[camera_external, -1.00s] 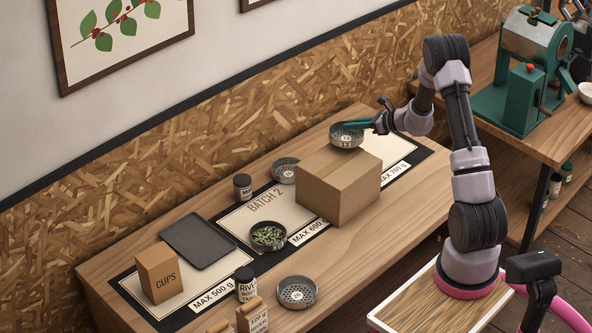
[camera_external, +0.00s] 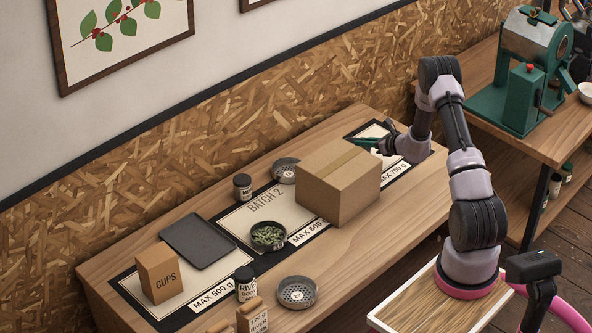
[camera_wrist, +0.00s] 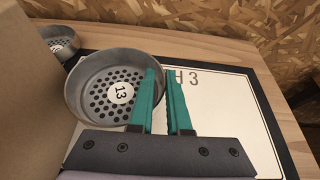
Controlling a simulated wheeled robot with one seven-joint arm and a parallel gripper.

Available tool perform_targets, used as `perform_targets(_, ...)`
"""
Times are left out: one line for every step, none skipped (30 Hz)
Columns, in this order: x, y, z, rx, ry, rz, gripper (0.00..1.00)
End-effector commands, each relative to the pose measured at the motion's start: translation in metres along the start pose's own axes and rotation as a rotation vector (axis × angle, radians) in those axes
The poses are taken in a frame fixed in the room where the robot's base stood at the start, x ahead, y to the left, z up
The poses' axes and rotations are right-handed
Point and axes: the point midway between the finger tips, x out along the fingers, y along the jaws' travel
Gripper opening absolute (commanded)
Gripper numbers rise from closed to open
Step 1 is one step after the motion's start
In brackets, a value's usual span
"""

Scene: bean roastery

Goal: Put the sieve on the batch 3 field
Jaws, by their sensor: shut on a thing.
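The metal sieve (camera_wrist: 92,97), with round holes and a white "13" label, shows in the wrist view. My gripper (camera_wrist: 163,75) has its green fingers shut on the sieve's right rim. The sieve is over the left part of the batch 3 field (camera_wrist: 240,115), a cream panel with a dark border; I cannot tell if it touches. In the external view my gripper (camera_external: 366,142) is low behind the cardboard box, which hides the sieve. Part of the batch 3 field (camera_external: 372,131) shows beyond the box.
The large cardboard box (camera_external: 335,190) stands close left of the sieve, partly on the batch 2 field (camera_external: 238,220). Other sieves stand behind the box (camera_external: 284,171) and at the front edge (camera_external: 297,292). A bowl of green beans (camera_external: 268,236) is on batch 2. The field's right part is clear.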

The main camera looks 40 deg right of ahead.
Motion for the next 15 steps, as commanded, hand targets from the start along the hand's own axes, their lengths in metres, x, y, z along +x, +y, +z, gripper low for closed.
perform_targets(0.001,0.0,-0.003,0.001,0.0,0.0,0.0)
perform_targets(0.002,0.0,-0.004,0.001,0.0,0.0,0.0)
perform_targets(0.003,0.0,-0.006,0.001,0.0,0.0,0.0)
perform_targets(0.003,0.0,-0.008,0.001,0.0,0.0,0.0)
perform_targets(0.004,0.0,-0.011,0.002,0.0,0.0,0.0)
perform_targets(0.006,0.0,-0.016,0.003,0.001,0.0,0.0)
perform_targets(0.008,0.0,-0.02,0.003,0.001,0.001,0.0)
perform_targets(0.01,0.0,-0.024,0.002,0.001,0.001,0.0)
perform_targets(0.012,0.0,-0.03,0.003,0.001,0.001,0.0)
perform_targets(0.014,0.0,-0.035,0.003,0.001,0.001,0.0)
perform_targets(0.015,0.0,-0.037,0.003,0.001,0.001,0.0)
perform_targets(0.017,0.0,-0.041,0.002,0.0,0.0,0.0)
perform_targets(0.017,0.001,-0.042,0.001,0.0,0.0,0.0)
perform_targets(0.017,0.0,-0.042,0.001,0.0,0.0,0.0)
perform_targets(0.017,0.0,-0.041,0.0,-0.001,0.0,0.0)
